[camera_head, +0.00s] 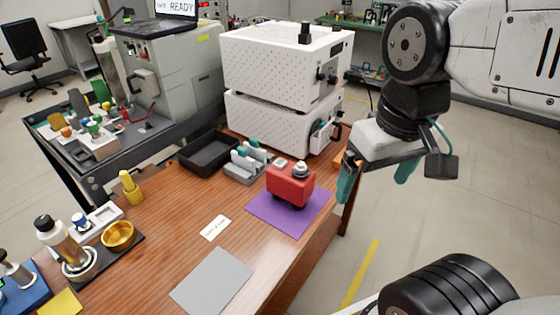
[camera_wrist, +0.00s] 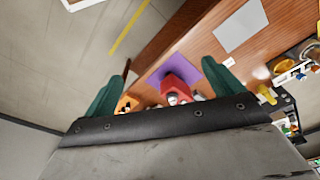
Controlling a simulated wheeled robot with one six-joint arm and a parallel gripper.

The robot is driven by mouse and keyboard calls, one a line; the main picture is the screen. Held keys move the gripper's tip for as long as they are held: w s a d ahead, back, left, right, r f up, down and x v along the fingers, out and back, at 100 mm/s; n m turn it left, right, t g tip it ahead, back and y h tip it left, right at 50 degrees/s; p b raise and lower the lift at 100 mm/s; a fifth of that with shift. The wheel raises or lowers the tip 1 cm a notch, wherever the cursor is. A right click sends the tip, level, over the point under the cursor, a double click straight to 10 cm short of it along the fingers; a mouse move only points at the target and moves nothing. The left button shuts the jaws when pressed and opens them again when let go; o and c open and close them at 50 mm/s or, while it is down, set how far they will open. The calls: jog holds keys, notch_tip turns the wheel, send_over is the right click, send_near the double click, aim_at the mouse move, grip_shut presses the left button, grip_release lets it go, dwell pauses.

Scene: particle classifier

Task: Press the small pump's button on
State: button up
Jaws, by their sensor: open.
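The small pump (camera_head: 290,185) is a red block with dark feet, standing on a purple mat (camera_head: 261,211) near the table's right edge. A small pale square piece (camera_head: 280,162) and a round silvery part (camera_head: 300,169) are on its top; I cannot tell which is the button. My gripper (camera_head: 376,180) is open and empty, with teal fingers, to the right of the pump and apart from it. In the wrist view the pump (camera_wrist: 177,86) and mat (camera_wrist: 188,69) show between the spread fingers (camera_wrist: 164,72), partly hidden by the gripper's dark edge.
Two stacked white perforated boxes (camera_head: 280,60) stand behind the pump. A black tray (camera_head: 208,150) and a grey holder (camera_head: 245,165) with several bottles are to its left. A grey sheet (camera_head: 212,280) and white label (camera_head: 215,228) lie in front. The table's middle is mostly clear.

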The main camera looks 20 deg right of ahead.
grip_shut()
dwell(1.8)
